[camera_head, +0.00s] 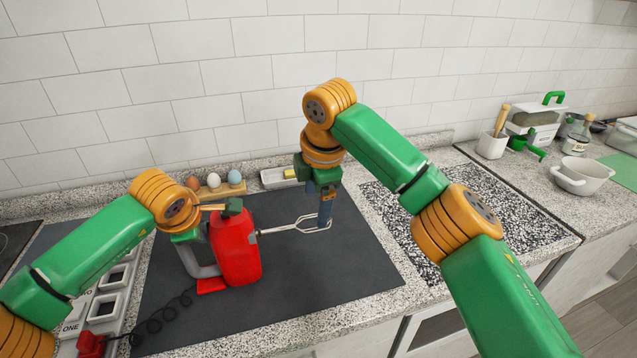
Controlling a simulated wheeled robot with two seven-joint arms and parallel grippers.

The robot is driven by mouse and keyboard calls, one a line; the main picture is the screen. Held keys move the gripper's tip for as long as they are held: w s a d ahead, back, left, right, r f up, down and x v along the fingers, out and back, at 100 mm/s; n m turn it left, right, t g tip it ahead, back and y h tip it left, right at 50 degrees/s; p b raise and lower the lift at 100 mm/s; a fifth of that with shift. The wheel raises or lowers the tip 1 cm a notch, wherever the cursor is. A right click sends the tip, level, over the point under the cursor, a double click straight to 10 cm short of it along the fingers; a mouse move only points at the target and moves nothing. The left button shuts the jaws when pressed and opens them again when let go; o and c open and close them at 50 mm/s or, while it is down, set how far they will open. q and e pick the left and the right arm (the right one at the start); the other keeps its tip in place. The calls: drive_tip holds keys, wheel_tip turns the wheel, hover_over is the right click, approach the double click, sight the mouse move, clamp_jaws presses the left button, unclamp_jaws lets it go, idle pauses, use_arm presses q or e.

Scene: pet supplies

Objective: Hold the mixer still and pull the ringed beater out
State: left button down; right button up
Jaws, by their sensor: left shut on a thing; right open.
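The red mixer (236,250) stands upright on its base on the dark mat (352,282), with its beaters pointing right. My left gripper (213,226) is shut on the mixer at its upper left side; the mixer body partly hides its fingers. A metal beater (280,229) sticks out from the mixer's right side. I cannot tell the ringed beater from any other at this size. My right gripper (324,212) points down over the wire end of the beater. It is open, and whether a finger touches the wire is unclear.
Several eggs in a wooden holder (222,191) and a small dish (278,178) stand behind the mat. A coiled cord (160,320) and a tray with compartments (110,290) lie to the left. The mat's front right is clear.

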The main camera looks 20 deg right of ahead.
sight(313, 219)
use_arm(q)
drive_tip(key=shift+s+f, duration=0.1)
drive_tip(key=shift+f, duration=0.25)
use_arm(e)
drive_tip(key=x, duration=0.6)
drive_tip(key=shift+w+f, duration=0.1)
drive_tip(key=shift+f, duration=0.3)
clamp_jaws()
drive_tip(key=d, duration=0.5)
drive_tip(key=shift+d, duration=0.3)
drive_tip(key=shift+r, duration=0.15)
